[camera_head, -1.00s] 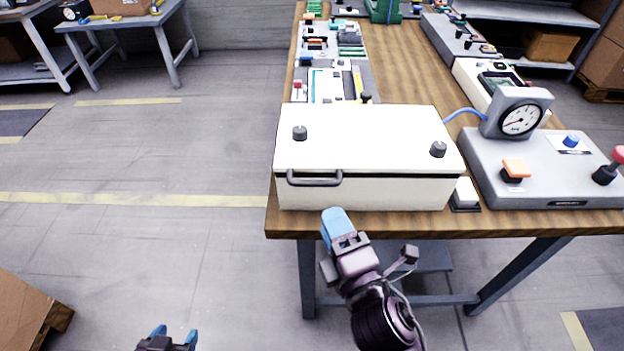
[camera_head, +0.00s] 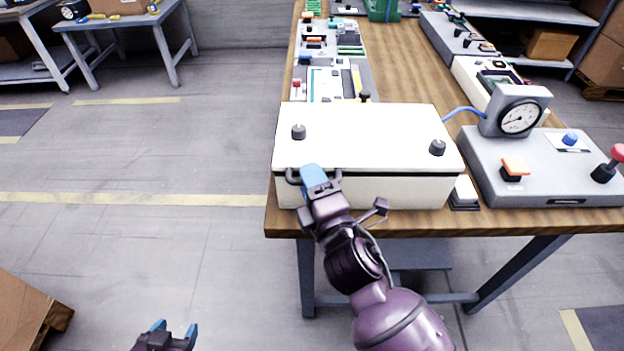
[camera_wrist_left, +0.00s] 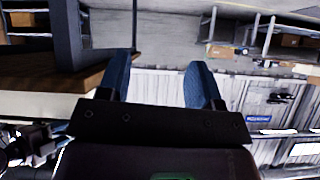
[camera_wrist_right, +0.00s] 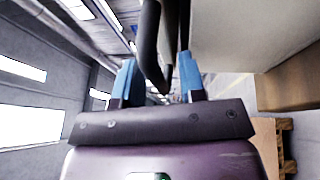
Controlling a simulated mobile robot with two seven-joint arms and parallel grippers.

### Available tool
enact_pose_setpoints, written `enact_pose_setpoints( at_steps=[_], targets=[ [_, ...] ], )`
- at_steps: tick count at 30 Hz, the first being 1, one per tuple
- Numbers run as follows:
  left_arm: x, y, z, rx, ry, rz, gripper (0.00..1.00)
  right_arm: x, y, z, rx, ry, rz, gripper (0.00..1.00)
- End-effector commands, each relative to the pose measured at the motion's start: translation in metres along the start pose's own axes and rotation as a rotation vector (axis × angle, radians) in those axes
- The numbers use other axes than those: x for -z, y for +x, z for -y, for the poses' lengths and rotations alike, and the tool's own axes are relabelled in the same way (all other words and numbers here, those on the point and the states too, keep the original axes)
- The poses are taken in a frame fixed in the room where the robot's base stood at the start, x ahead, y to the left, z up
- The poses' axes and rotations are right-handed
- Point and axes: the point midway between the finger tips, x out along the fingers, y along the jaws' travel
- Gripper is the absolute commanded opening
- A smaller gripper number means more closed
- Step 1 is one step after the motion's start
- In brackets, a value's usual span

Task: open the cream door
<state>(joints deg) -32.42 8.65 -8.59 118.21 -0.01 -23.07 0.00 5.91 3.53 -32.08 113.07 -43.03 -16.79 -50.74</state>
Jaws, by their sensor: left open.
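The cream door (camera_head: 390,189) is the front of a cream box on the wooden bench, with a dark bar handle (camera_head: 292,176) at its left. It looks closed, with a dark seam under the box's top. My right gripper (camera_head: 313,172) is at the handle in the head view and covers part of it. In the right wrist view the handle (camera_wrist_right: 150,50) runs between the two blue fingers, which stand apart with a gap visible. My left gripper (camera_head: 173,328) is open and empty, low over the floor left of the bench.
Two dark knobs (camera_head: 298,132) stand on the box's top. A white switch (camera_head: 465,192) and a grey gauge panel (camera_head: 550,170) sit to its right. The wooden bench (camera_head: 400,220) has its front edge just below the box.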

Motion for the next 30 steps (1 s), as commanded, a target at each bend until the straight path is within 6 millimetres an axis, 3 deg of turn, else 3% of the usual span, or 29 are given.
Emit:
enact_pose_setpoints(
  at_steps=[2,9,20,30],
  targets=[
    [-0.002,-0.001,0.0,0.001,0.0,0.004,0.59,0.0,0.0,0.0,0.0,0.0,0.0,0.37],
    [-0.006,-0.003,0.0,0.002,-0.002,0.011,0.59,0.0,0.0,0.0,0.0,0.0,0.0,0.01],
    [-0.001,-0.001,-0.001,0.001,-0.005,0.003,0.59,0.0,0.0,-0.002,0.002,0.001,0.0,0.0],
    [0.032,-0.012,0.003,0.007,-0.008,-0.043,0.59,0.001,0.007,-0.027,0.053,0.021,-0.001,0.0]
  ],
)
